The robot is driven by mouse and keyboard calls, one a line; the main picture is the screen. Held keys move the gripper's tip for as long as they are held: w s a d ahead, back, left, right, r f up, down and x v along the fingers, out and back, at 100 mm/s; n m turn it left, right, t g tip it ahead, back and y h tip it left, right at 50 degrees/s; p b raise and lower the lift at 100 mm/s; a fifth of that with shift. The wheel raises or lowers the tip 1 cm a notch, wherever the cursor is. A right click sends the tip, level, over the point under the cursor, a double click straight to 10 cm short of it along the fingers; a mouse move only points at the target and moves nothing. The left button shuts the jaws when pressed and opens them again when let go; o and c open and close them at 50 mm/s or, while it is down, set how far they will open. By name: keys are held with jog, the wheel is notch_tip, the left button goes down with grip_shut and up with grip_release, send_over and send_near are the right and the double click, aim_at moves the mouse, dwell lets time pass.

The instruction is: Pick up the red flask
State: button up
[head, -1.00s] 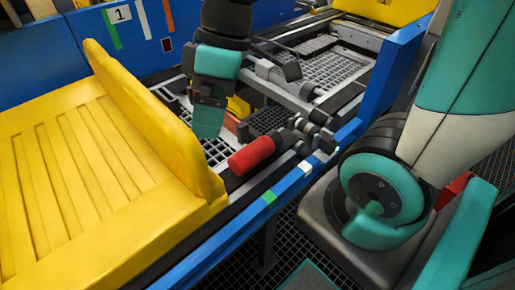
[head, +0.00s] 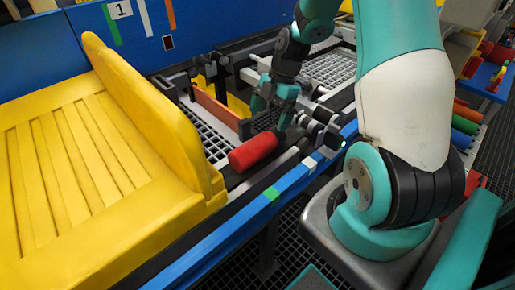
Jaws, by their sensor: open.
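The red flask (head: 253,151) lies on its side on the dark conveyor edge, between the yellow tray (head: 150,120) and the blue rail (head: 240,215). A dark end piece shows at its right end. My gripper (head: 272,112) is above and just behind the flask's right end, with its teal fingers apart and pointing down. The fingers do not appear to be closed around the flask. Whether a finger touches it cannot be told from this view.
Grey and black fittings (head: 318,125) stand close to the right of the flask. An orange-brown bar (head: 213,108) lies behind it. A blue wall with a "1" label (head: 120,10) is at the back. Colored cylinders (head: 465,125) sit at the far right.

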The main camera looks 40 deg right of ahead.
aim_at(262, 137)
jog(key=x, duration=0.9)
jog(key=shift+s+a+f, duration=0.1)
jog(key=shift+a+f, duration=0.2)
jog(key=shift+c, duration=0.3)
jog(key=c, duration=1.1)
